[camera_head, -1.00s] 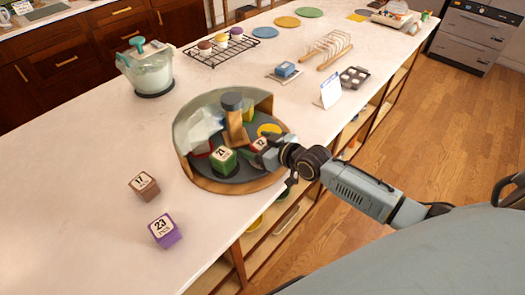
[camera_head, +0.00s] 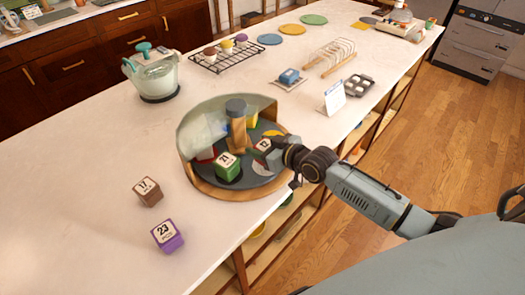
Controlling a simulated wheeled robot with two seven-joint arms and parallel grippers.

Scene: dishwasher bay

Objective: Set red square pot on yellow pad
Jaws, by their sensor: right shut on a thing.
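My right gripper (camera_head: 272,155) reaches in from the right over the near right rim of a round dark turntable (camera_head: 244,181) with a wooden rim. It is shut on a small dark red square pot with a white numbered top (camera_head: 264,145); the gripper partly hides it, and I cannot tell whether it touches the turntable. My left gripper is not in view.
The turntable has a clear curved wall at its back and carries a green block (camera_head: 228,166), a grey-topped wooden jar (camera_head: 237,128) and a red item (camera_head: 206,154). A brown block (camera_head: 148,192) and a purple block (camera_head: 167,236) stand nearer. A black rack (camera_head: 228,57) stands behind.

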